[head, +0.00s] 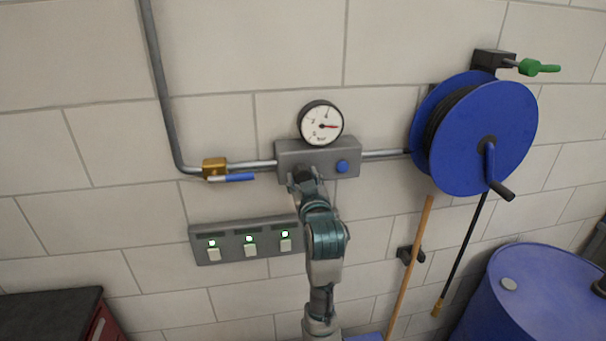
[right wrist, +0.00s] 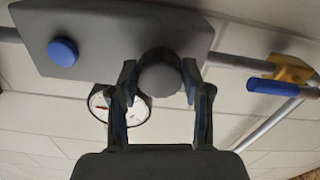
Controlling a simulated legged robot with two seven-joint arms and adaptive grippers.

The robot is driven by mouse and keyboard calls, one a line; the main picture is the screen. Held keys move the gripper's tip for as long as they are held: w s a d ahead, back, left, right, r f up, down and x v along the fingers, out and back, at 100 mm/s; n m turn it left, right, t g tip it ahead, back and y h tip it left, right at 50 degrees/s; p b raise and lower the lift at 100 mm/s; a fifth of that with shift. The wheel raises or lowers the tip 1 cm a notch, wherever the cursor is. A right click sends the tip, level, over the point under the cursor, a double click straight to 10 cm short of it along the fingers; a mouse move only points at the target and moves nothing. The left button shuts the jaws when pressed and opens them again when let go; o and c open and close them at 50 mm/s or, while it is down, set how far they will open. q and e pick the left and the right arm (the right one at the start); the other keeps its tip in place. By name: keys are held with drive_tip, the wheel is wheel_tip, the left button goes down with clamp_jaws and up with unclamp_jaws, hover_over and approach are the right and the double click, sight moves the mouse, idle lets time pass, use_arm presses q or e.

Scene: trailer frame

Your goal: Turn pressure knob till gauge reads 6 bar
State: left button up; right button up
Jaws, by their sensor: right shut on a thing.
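The round gauge (head: 321,123) has a white face and a dark rim. It stands above the grey regulator block (head: 348,154) on the wall pipe. Its red needle points to the right in the head view; the scale figures are too small to read surely. My right gripper (head: 303,181) is at the lower left of the block. In the right wrist view, the dark round pressure knob (right wrist: 160,74) sits between the two fingers of my right gripper (right wrist: 160,84), which is shut on it. In the head view the gripper mostly hides the knob. My left gripper is not in view.
A blue button (head: 342,167) is on the block's right side. A brass valve with a blue lever (head: 238,177) is on the pipe at left. A switch panel (head: 232,258) with green lights hangs below. A blue hose reel (head: 500,120) and blue barrel (head: 530,290) are at right.

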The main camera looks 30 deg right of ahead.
drive_tip(key=o, duration=1.1)
drive_tip(key=shift+w+f, duration=0.1)
drive_tip(key=shift+o, duration=0.3)
drive_tip(key=shift+w+f, duration=0.1)
drive_tip(key=shift+w, duration=0.1)
drive_tip(key=shift+s+a, duration=0.15)
drive_tip(key=shift+s, duration=0.35)
drive_tip(key=v, duration=1.1)
